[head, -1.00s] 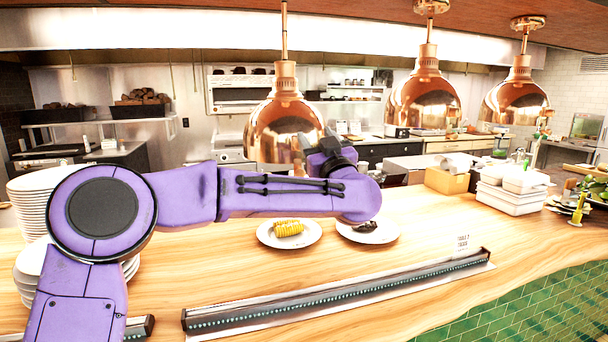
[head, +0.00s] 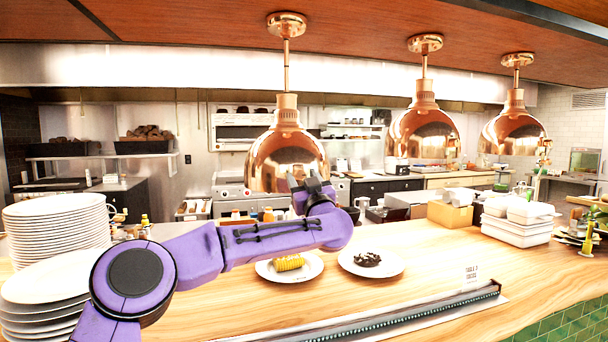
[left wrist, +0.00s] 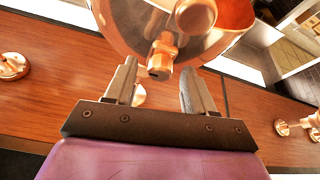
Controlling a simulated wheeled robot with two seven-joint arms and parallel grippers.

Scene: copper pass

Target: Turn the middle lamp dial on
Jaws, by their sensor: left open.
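Three copper heat lamps hang in a row in the head view: a left lamp (head: 286,150), a middle lamp (head: 424,130) and a right lamp (head: 514,130). My left gripper (head: 306,184) is raised in front of the lower rim of the left lamp, apart from the middle one. In the left wrist view, my left gripper (left wrist: 158,78) is open, fingers pointing up at a copper shade (left wrist: 160,25). A small copper fitting (left wrist: 162,57), perhaps a dial, shows between the fingertips; I cannot tell whether they touch it. No dial is clear in the head view.
Below are a wooden counter (head: 420,270), a plate with corn (head: 290,264) and a plate with dark food (head: 369,262). Plate stacks (head: 56,225) stand left, white containers (head: 517,225) right. A dark bar (head: 400,312) lies along the front.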

